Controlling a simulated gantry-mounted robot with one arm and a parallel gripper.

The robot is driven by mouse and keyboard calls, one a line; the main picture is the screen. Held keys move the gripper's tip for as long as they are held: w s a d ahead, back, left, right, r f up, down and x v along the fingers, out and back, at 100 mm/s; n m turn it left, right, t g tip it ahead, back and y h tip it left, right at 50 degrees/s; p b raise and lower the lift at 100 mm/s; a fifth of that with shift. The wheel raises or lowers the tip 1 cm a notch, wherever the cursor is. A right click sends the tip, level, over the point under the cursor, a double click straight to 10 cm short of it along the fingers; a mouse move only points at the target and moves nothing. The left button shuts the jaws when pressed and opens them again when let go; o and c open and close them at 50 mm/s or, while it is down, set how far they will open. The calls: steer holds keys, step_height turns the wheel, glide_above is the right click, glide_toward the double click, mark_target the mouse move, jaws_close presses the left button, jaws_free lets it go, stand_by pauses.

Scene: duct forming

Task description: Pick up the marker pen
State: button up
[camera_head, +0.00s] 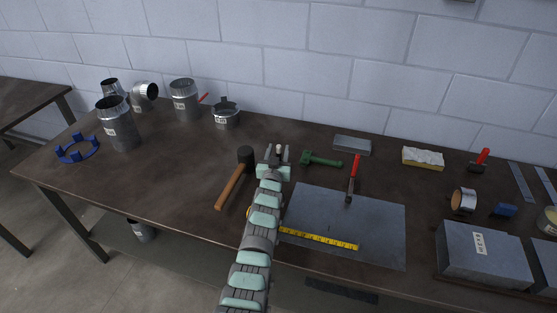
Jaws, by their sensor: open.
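My gripper (278,154) is over the middle of the dark workbench (170,192), between a mallet and a green-handled tool, with its fingers apart. A small pale object (279,148) shows between or just behind the fingertips. I cannot tell whether it is the marker pen or whether the fingers touch it. No marker pen can be clearly made out elsewhere on the bench, and my arm covers part of the bench top.
A mallet (245,158) lies left of my gripper, a green tool (321,159) right. A grey sheet (376,222) bears a yellow tape (318,239) and a red-handled tool (355,170). Metal ducts (185,103) stand at back left, heavy blocks (482,254) at front right. The left-front bench is clear.

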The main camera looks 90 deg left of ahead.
steer(key=a, duration=0.1)
steer(key=a+b, duration=0.1)
steer(key=a, duration=0.1)
steer(key=shift+w+f, duration=0.15)
steer(key=shift+w+a+b, duration=0.1)
steer(key=shift+a+b, duration=0.45)
steer(key=shift+a, duration=0.2)
jaws_close()
